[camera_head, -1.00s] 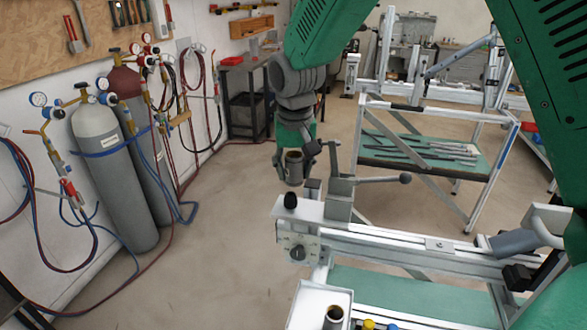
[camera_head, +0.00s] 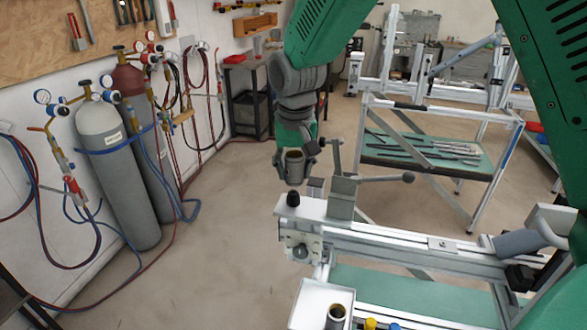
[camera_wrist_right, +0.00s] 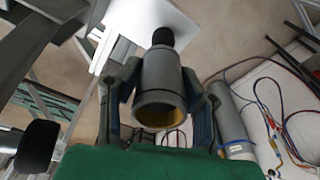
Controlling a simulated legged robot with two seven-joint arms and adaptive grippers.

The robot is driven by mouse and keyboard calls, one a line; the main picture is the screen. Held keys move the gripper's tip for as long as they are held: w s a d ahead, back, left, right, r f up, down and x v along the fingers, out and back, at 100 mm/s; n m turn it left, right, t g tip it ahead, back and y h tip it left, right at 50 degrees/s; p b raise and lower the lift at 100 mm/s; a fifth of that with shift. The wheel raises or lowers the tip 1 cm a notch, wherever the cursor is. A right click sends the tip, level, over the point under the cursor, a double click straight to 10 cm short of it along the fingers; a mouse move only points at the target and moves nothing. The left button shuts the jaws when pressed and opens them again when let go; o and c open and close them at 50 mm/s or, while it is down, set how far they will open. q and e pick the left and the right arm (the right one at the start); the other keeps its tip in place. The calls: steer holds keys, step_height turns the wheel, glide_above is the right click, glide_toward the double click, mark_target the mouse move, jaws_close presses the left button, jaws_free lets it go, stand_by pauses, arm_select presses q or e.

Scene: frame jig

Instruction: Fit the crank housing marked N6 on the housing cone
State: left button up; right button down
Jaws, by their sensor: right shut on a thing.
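The crank housing (camera_head: 294,168) is a grey cylinder with a yellowish-brown bore. My right gripper (camera_head: 296,156) is shut on it and holds it in the air. In the right wrist view the housing (camera_wrist_right: 160,85) sits between both fingers (camera_wrist_right: 162,90), its near open end towards the camera. No N6 mark is readable. A black rounded cone (camera_head: 293,199), seemingly the housing cone, stands on the left end of the jig's white plate. It also shows just past the housing in the right wrist view (camera_wrist_right: 163,36). The housing appears apart from it. My left gripper is not in view.
A grey upright bracket (camera_head: 342,197) with a lever handle (camera_head: 385,179) stands close right of the cone. A white tray (camera_head: 306,301) at the bottom holds another grey cylinder (camera_head: 336,315). Gas bottles (camera_head: 117,180) stand at the left wall. The floor between is clear.

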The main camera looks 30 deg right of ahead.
mark_target(293, 192)
steer(key=shift+f+b, duration=0.95)
steer(key=shift+f, duration=2.05)
stand_by(0.7)
steer(key=c, duration=1)
jaws_free()
steer(key=shift+r, duration=0.35)
steer(key=r, duration=0.6)
steer(key=shift+s+a, duration=0.25)
steer(key=shift+s, duration=0.05)
steer(key=shift+r, duration=0.35)
